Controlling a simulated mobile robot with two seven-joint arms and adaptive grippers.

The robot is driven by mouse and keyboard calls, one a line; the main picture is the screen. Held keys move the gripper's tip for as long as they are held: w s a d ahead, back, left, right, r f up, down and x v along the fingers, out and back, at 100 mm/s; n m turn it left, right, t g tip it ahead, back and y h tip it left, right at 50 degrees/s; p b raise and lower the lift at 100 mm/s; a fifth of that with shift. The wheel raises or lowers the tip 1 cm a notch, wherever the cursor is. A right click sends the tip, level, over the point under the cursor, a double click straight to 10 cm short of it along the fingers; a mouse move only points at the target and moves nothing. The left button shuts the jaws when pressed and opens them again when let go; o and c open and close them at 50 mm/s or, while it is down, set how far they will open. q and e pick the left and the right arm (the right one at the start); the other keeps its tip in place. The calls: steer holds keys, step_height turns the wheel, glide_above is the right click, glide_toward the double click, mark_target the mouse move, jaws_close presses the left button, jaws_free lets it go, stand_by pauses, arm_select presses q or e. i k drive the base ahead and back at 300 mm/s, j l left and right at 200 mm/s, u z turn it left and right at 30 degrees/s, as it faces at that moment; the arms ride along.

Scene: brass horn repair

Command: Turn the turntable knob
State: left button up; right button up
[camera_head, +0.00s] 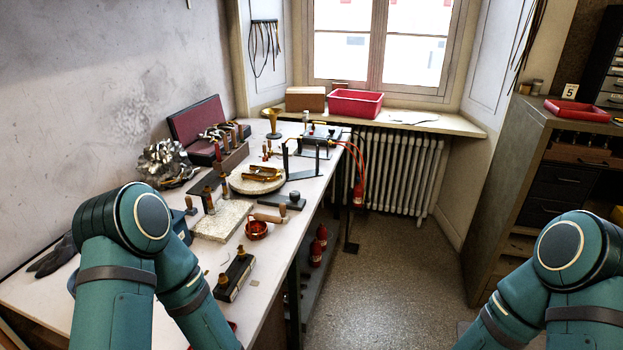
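A round, pale turntable (242,186) sits on the workbench left of centre, with brass horn parts (262,173) lying on it. Just right of it is a small dark block with a rounded top (294,197), which may be the turntable knob; I cannot tell for sure. My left arm comes in at the lower left and bends down out of the picture. My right arm stands at the lower right, beyond the bench. Neither gripper shows, and both arms are well apart from the turntable.
The white workbench (120,285) runs along the left wall. Around the turntable are a pale stone slab (222,220), a copper bowl (257,230), a torch stand (303,178) and red hoses (357,155). A cabinet (505,190) stands right; the floor (395,270) between is open.

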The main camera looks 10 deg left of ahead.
mark_target(295, 196)
steer(key=i+l, duration=0.15)
steer(key=i, duration=0.55)
steer(key=i+l+z, duration=0.1)
steer(key=i, duration=0.6)
steer(key=i+l+u, duration=0.25)
steer(key=i+l, duration=0.3)
steer(key=l+u, duration=0.15)
steer(key=u, duration=0.15)
